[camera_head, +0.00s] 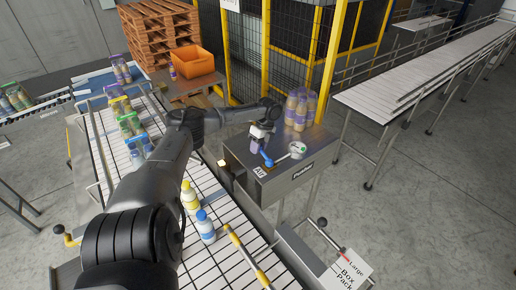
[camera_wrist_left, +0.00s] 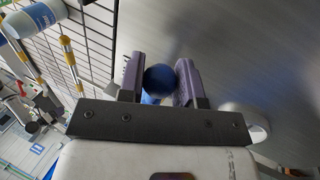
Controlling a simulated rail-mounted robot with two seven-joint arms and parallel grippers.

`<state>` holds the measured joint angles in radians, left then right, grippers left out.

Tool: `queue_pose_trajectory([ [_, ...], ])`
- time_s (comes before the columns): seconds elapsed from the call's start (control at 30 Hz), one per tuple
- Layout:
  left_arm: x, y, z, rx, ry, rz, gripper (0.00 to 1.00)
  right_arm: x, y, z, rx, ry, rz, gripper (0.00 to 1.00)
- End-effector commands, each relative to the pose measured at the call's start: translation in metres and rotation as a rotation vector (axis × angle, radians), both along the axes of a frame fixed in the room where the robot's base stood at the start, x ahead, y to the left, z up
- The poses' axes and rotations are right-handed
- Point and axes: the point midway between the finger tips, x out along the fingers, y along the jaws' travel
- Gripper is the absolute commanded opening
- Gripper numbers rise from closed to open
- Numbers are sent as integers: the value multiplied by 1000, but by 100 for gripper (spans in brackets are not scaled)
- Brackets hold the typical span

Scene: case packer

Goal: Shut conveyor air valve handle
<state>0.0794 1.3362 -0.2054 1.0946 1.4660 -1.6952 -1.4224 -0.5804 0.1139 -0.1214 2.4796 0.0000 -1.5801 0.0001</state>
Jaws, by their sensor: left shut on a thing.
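The fingers hide part of the lever in the head view. My right gripper is not in view.
Blue and yellow-capped bottles (camera_head: 205,226) stand on the conveyor (camera_head: 232,268). A yellow-framed fence (camera_head: 264,50) stands behind.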

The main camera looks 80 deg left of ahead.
Motion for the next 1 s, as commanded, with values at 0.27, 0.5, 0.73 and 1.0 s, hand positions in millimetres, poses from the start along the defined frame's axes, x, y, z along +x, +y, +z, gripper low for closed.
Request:
queue_pose_trajectory([
  [0.27,2,0,3,-1,-7,-1,41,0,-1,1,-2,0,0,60],
  [0.5,1,0,2,0,-4,0,58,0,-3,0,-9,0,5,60],
  [0.73,2,0,4,0,-4,1,58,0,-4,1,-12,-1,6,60],
  [1.0,13,7,39,1,-9,3,58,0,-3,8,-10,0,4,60],
])
